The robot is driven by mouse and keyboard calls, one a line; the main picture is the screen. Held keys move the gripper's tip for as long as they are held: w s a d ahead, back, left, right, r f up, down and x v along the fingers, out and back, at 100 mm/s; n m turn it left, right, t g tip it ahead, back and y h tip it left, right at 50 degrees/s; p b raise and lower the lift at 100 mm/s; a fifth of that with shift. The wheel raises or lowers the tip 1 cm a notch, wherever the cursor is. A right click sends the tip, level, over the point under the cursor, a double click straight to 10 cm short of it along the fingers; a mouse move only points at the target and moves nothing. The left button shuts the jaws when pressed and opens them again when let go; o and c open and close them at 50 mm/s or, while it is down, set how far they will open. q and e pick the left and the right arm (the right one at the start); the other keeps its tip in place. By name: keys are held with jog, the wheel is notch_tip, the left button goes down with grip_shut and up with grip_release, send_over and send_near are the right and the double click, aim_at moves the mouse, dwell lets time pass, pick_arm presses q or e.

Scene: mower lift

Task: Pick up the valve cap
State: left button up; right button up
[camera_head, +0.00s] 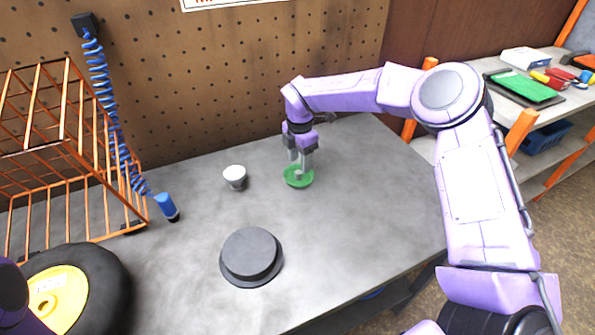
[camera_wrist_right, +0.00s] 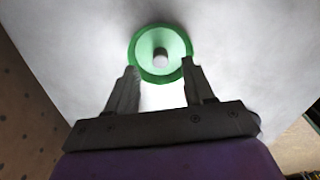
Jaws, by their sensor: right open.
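A small grey valve cap (camera_wrist_right: 160,57) stands in the middle of a round green dish (camera_wrist_right: 174,40) in the right wrist view. The green dish (camera_head: 297,182) lies on the grey workbench in the head view, where the fingers partly hide what it holds. My right gripper (camera_head: 301,170) points down over the dish. In the right wrist view its two fingers (camera_wrist_right: 160,70) are apart, with nothing between their tips, and the cap shows just beyond them. Whether the fingertips reach down to the cap's height I cannot tell. My left gripper is out of view.
On the workbench (camera_head: 340,240) are a white-topped cup (camera_head: 235,177), a dark round stepped piece (camera_head: 251,256), a wheel with a yellow hub (camera_head: 98,290) and an orange wire rack (camera_head: 75,215). A blue coiled hose (camera_head: 103,85) hangs at the left. The bench right of the dish is clear.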

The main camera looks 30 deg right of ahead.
aim_at(299, 171)
jog(key=f, duration=0.3)
jog(key=shift+a+f+p, duration=0.2)
jog(key=shift+f+p, duration=0.1)
jog(key=shift+p, duration=0.05)
grip_shut()
jog(key=shift+r, duration=0.1)
